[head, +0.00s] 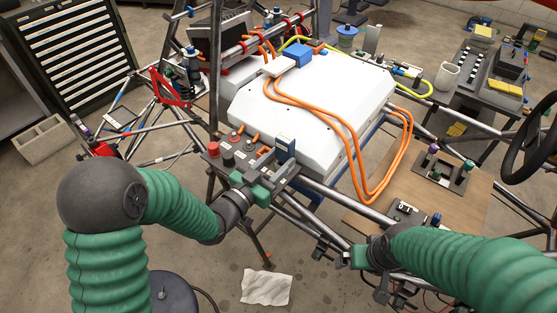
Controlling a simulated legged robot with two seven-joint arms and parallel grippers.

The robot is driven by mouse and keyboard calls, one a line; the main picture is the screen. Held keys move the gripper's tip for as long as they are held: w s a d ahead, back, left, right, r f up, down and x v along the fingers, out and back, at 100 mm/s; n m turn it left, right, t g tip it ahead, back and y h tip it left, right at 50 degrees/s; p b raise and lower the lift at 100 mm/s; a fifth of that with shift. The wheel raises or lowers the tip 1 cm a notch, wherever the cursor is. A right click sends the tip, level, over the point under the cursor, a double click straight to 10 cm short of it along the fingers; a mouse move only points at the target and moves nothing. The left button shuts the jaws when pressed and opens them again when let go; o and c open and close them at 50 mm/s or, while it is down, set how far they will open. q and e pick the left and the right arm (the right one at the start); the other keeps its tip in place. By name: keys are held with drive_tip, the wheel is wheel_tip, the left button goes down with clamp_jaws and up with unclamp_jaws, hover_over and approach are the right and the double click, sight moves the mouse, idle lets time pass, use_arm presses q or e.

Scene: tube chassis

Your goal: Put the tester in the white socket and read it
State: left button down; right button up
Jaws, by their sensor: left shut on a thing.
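My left gripper (272,182) is shut on a small blue-grey device, seemingly the tester (285,149). It holds the device upright in front of the white battery box. Just left of it is a dark panel (222,163) with red and dark knobs and orange plugs. I cannot pick out the white socket at this size, nor tell whether the tester touches the panel. Any reading on the tester is too small to see. My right gripper (352,258) is low by the front chassis tubes, and its jaws are too small to judge.
The large white box (310,100) carries a blue connector (299,54) and thick orange cables (352,150). Metal tubes frame the work area. A wooden board (455,190) lies right, near a steering wheel (528,140). A white paper (266,287) lies on the floor.

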use_arm(q)
drive_tip(key=shift+f+b, duration=0.5)
drive_tip(key=shift+b, duration=0.1)
idle(0.7)
drive_tip(key=c, duration=1.1)
unclamp_jaws()
drive_tip(key=shift+v, duration=3.95)
drive_tip(key=shift+s+a+r, duration=0.15)
drive_tip(key=shift+s+a, duration=0.1)
drive_tip(key=p+v, duration=0.2)
drive_tip(key=p, duration=0.3)
drive_tip(key=shift+s+a+p, duration=0.15)
drive_tip(key=shift+s+p, duration=0.1)
drive_tip(key=shift+p, duration=0.15)
